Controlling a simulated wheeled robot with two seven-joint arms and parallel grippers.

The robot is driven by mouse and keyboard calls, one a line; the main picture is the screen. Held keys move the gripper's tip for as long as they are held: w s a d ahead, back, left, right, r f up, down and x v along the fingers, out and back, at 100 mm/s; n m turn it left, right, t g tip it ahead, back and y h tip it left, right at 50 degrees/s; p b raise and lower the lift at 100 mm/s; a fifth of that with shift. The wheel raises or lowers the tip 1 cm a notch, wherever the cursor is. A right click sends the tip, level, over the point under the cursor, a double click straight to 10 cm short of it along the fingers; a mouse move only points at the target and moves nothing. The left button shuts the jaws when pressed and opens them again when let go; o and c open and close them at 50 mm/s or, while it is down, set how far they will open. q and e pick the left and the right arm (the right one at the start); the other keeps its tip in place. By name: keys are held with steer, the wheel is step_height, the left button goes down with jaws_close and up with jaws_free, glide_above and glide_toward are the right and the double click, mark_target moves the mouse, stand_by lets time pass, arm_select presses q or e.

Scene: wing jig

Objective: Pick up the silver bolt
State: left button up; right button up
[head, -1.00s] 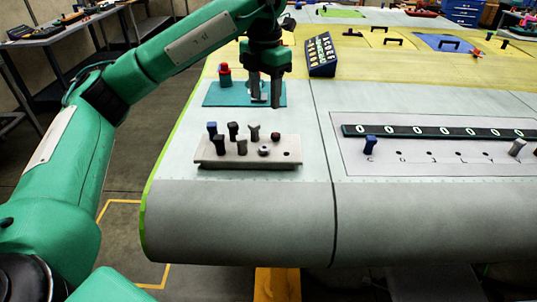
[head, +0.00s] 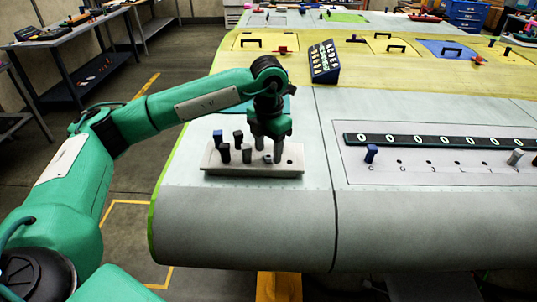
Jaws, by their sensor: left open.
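My left gripper (head: 268,148) is over the right part of a pale bolt rack (head: 255,170), fingers pointing down and open. The upright silver bolt in the rack's back row is at the left finger, largely hidden or merged with it; I cannot tell whether they touch. A small silver piece (head: 266,158) shows low in the front row between the fingers. Another silver bolt (head: 515,157) stands at the right end of the panel strip. My right gripper is not in view.
The rack also holds a blue bolt (head: 218,136) and several dark bolts (head: 225,153). A blue bolt (head: 371,153) stands on the panel at right. A dark labelled box (head: 324,62) stands behind. The wing surface (head: 240,220) in front is clear.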

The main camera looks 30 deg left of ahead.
arm_select(q)
steer(key=shift+f, duration=0.8)
steer(key=c, duration=0.9)
steer(key=shift+c, duration=0.8)
step_height(320, 180, up, 12)
steer(key=b, duration=0.3)
step_height(320, 180, up, 8)
glide_above(269, 156)
steer(key=shift+a+p, duration=0.1)
steer(key=shift+p, duration=0.2)
